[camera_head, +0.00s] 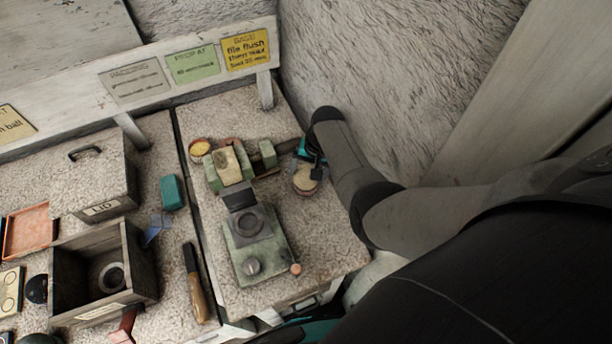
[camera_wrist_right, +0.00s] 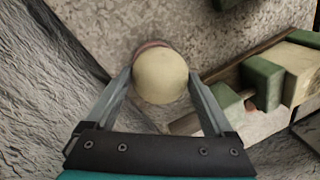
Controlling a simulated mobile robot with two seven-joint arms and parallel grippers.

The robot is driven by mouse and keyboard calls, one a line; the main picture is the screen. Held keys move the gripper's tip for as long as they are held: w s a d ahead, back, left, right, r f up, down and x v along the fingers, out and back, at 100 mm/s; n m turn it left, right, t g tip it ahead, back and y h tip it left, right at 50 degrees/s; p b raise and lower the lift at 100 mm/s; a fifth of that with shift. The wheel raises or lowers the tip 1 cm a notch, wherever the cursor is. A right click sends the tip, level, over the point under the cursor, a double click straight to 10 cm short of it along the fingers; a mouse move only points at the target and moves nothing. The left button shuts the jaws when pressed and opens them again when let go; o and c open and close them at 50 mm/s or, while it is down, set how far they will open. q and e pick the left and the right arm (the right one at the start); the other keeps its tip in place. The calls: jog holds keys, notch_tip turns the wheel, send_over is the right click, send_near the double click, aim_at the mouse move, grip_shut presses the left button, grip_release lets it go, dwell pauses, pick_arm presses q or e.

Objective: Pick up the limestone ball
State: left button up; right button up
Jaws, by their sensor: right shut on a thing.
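The limestone ball (camera_wrist_right: 160,77) is a cream sphere between the two fingers of my right gripper (camera_wrist_right: 160,85) in the right wrist view. The fingers are shut on it from both sides. A reddish rim shows just behind the ball. In the head view the ball (camera_head: 305,180) appears at the tip of my right gripper (camera_head: 312,165), over a small round reddish-rimmed holder near the right side of the bench. I cannot tell whether the ball still touches this holder. My left gripper is not in view.
A green vise-like clamp (camera_head: 230,166) stands left of the ball, and a green instrument (camera_head: 262,258) stands in front of it. A small dish of yellow stuff (camera_head: 200,148) sits further left. An open wooden box (camera_head: 68,275) is at lower left. The rough wall (camera_head: 390,70) is close behind.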

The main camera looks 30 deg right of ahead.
grip_shut()
dwell(0.3)
jog(key=shift+r, duration=0.15)
